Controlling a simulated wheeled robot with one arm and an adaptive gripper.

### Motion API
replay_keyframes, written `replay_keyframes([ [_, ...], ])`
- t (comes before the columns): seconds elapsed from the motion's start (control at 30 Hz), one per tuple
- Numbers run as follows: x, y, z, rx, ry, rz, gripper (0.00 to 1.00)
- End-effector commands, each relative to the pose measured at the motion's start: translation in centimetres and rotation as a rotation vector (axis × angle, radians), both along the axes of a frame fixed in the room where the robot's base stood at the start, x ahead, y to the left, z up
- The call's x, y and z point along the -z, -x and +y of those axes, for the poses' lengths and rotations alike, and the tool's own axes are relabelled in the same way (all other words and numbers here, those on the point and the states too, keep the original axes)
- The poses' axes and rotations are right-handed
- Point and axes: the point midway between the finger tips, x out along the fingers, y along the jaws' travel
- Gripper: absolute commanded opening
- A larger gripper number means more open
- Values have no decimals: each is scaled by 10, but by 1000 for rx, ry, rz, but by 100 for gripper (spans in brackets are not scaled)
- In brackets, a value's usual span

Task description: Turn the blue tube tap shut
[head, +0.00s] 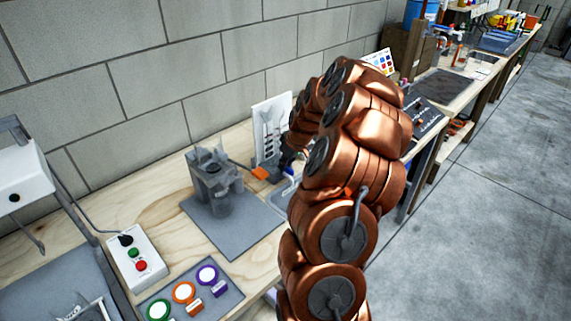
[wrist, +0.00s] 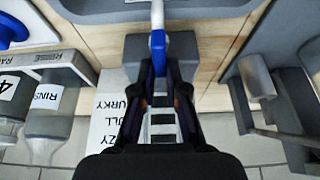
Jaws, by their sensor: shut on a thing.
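The blue tube tap (wrist: 158,43) is at the top middle of the wrist view, with a pale tube or stem running up from it. My gripper (wrist: 159,68) is shut on the tap, with one dark finger on each side of it. A grey block shows behind the fingers, and a black-and-white striped strip shows between them. In the head view a small blue part (head: 290,172) shows beside my dark gripper (head: 286,160). My copper arm hides much of that spot, and the tap's exact angle is hard to tell.
In the wrist view, a bottle marked RINSE (wrist: 45,115) hangs at left, a lettered white card (wrist: 105,115) lies beside the fingers, and a grey holder (wrist: 262,85) stands at right. The head view shows a grey fixture (head: 213,180) and a button box (head: 138,258) on the bench.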

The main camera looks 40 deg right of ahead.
Motion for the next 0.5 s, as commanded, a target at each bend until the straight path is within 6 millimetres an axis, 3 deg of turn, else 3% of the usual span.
replay_keyframes([
  [0.5,5,2,-5,322,5,1,0],
])
